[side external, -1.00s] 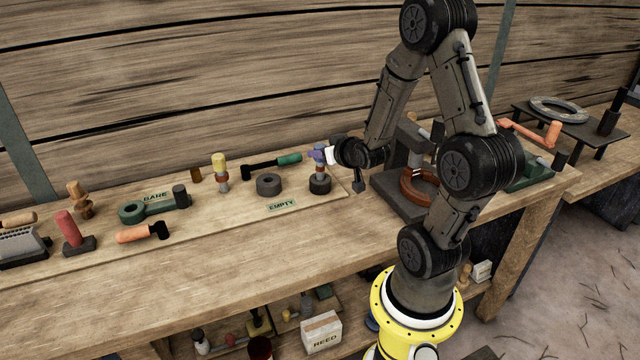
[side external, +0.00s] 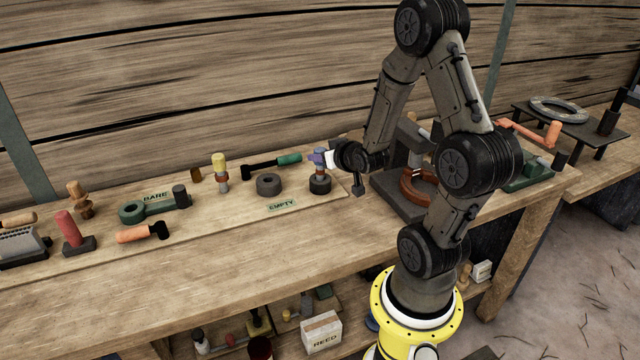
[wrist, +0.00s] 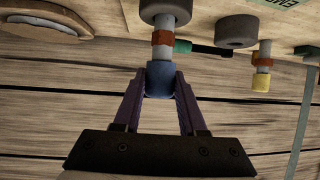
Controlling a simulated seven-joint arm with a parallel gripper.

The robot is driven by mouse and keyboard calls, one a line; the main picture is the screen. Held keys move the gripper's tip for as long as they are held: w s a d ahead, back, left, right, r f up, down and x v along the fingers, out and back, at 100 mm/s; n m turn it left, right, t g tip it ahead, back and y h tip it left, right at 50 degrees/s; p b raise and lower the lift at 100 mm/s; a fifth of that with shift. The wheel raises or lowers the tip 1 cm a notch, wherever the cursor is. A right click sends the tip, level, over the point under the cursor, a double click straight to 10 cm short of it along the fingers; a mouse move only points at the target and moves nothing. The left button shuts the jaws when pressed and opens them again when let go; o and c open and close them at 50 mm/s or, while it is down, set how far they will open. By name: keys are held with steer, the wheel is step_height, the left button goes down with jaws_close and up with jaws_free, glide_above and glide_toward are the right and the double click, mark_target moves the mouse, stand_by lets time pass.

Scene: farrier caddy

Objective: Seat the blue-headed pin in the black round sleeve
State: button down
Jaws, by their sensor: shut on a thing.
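The blue-headed pin (wrist: 161,78) has a grey shaft and an orange-red collar. My gripper (wrist: 160,88) is shut on its blue head. In the side view the pin (side external: 319,164) stands upright over the black round sleeve (side external: 320,185), held by my gripper (side external: 321,158) from the right. In the wrist view the shaft runs to the black sleeve (wrist: 162,8) and its tip is hidden there. A grey length of shaft shows between collar and sleeve. How deep the tip sits cannot be told.
A second dark round sleeve (side external: 269,184) sits left, near the EMPTY label (side external: 282,206). A yellow-headed pin (side external: 220,172) stands farther left. A green-handled tool (side external: 275,163) lies behind. A dark stand with a red-brown ring (side external: 415,190) is right of my gripper.

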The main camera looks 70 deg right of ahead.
steer(key=shift+f, duration=0.5)
stand_by(0.7)
steer(key=shift+c, duration=1.9)
jaws_free()
steer(key=shift+f, duration=0.1)
steer(key=v, duration=1.4)
